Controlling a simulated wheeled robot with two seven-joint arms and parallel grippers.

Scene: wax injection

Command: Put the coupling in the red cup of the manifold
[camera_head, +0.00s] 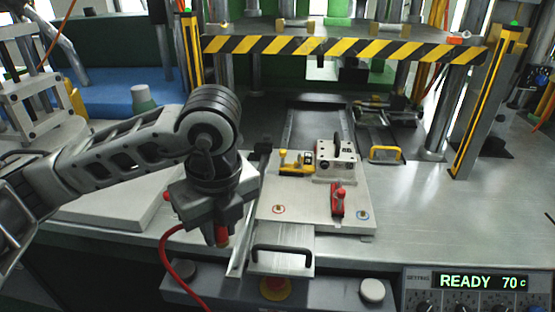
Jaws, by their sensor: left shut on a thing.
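My left gripper (214,234) points down in front of the light metal plate (320,216), to the left of its front handle. It is shut on a small reddish-brown piece, which seems to be the coupling (223,240); the fingers hide most of it. A small red-ringed cup (278,209) sits at the plate's front left, to the right of the gripper. A metal block (335,160) with dark holes stands at the plate's back. My right gripper is not in view.
A yellow clamp (297,163) and a red clamp (338,200) stand on the plate. A black handle (283,250) is at its front. A striped press beam (340,47) spans above, behind the plate. A red hose (165,255) hangs below the gripper.

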